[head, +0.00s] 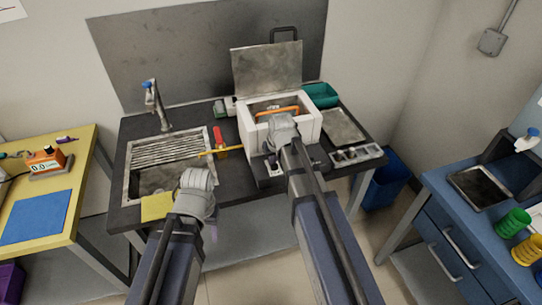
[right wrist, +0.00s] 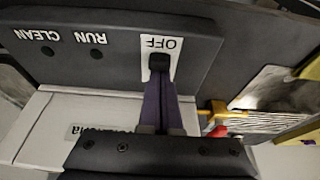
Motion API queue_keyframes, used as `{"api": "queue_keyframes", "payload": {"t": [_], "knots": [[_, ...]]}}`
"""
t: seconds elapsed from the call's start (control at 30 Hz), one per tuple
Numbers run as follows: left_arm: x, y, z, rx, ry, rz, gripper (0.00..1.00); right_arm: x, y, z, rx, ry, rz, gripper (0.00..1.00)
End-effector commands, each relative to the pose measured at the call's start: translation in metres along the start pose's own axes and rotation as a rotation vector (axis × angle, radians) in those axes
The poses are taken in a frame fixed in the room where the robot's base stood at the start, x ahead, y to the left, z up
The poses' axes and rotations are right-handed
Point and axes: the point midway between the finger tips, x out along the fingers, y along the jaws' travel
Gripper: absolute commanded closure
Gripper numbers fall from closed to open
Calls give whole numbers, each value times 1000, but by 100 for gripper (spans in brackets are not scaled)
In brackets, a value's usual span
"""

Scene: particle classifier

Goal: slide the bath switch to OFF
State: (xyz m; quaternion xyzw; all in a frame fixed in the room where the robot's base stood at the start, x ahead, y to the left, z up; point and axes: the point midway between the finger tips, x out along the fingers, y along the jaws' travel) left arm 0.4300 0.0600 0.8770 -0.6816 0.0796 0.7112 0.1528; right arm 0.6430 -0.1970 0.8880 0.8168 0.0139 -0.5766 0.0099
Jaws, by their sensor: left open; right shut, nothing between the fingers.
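The bath (head: 311,121) is a white box with its metal lid raised, on the dark bench. In the right wrist view its dark front panel (right wrist: 115,28) shows CLEAN, RUN and OFF upside down. A white plate marked OFF (right wrist: 161,44) has a dark slot or knob (right wrist: 160,62) by the word. My right gripper (right wrist: 163,92) is shut and empty, its purple fingers reaching the knob; contact looks likely but is unclear. In the head view the right wrist (head: 283,132) hides part of the bath front. My left gripper (head: 197,190) is open over the bench's front left, its fingers mostly hidden.
A sink (head: 160,178) with a tap (head: 155,105), a yellow cloth (head: 157,207) and a red-handled tool (head: 219,138) are left of the bath. A blue bin (head: 386,180) stands beside the bench.

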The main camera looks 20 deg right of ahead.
Motion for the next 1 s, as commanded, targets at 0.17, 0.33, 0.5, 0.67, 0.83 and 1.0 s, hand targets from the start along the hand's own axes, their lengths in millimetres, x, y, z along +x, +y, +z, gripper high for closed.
{"api": "queue_keyframes", "payload": {"t": [0.17,0.33,0.5,0.67,0.83,1.0], "knots": [[0,0,0,0,0,0,50,0,0,2,0,-7,0,100],[-1,0,0,0,0,0,50,-1,0,3,0,-8,0,100],[-8,-1,0,0,0,0,50,-9,0,2,0,-8,0,100],[-24,-2,1,0,0,0,50,-25,-1,1,0,-9,0,100],[-48,-5,3,0,0,0,50,-50,-3,-1,0,-6,0,100],[-74,-7,4,0,0,0,50,-77,-4,-4,-1,-5,0,100]]}}
